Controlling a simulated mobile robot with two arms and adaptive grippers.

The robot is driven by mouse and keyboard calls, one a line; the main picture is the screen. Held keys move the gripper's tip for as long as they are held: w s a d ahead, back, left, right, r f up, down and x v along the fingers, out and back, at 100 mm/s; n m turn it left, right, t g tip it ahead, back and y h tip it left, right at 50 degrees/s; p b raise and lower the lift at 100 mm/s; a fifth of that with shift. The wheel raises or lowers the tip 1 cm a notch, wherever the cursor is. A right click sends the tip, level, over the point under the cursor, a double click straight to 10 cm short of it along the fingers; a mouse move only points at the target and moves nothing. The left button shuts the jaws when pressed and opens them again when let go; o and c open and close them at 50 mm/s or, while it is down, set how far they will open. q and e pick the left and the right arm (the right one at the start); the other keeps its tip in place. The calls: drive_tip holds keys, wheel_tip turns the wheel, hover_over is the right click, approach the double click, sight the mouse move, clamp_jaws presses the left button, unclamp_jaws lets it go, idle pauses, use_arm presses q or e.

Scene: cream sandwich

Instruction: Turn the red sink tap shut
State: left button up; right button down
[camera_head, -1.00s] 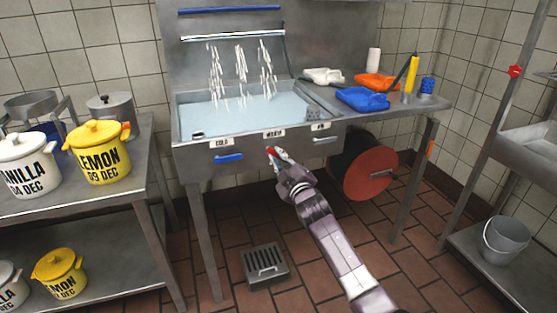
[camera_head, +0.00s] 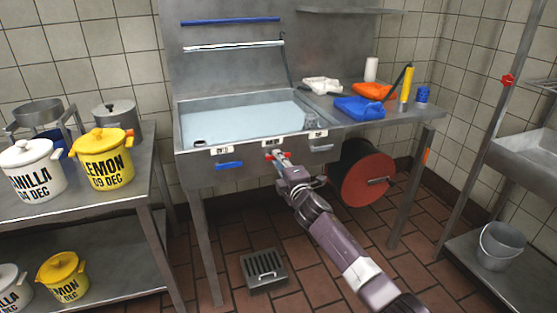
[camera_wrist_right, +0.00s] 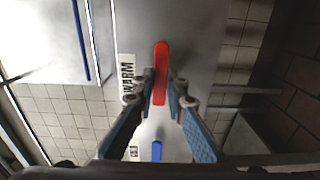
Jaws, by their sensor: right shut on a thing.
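The red sink tap (camera_head: 269,157) is a short lever on the sink's front panel, under the "WARM" label. It lies level, in line with the blue tap (camera_head: 228,165) to its left. My right gripper (camera_head: 279,160) is shut on the red tap and partly hides it. In the right wrist view the red tap (camera_wrist_right: 161,55) runs between the two fingers of my right gripper (camera_wrist_right: 161,88). The blue tap (camera_wrist_right: 156,151) shows there too, parallel to it. No water falls into the sink (camera_head: 240,118). My left gripper is not in view.
A silver tap (camera_head: 322,148) sits to the right on the same panel. A red hose reel (camera_head: 367,180) hangs below the counter on the right. A grated box (camera_head: 264,268) stands on the floor beneath. A shelf with yellow and white pots is at left.

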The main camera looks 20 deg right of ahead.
idle(0.4)
drive_tip(key=c, duration=1.9)
unclamp_jaws()
drive_tip(key=shift+c, duration=0.2)
drive_tip(key=s, duration=1.2)
drive_tip(key=shift+d, duration=0.2)
drive_tip(key=shift+f, duration=0.1)
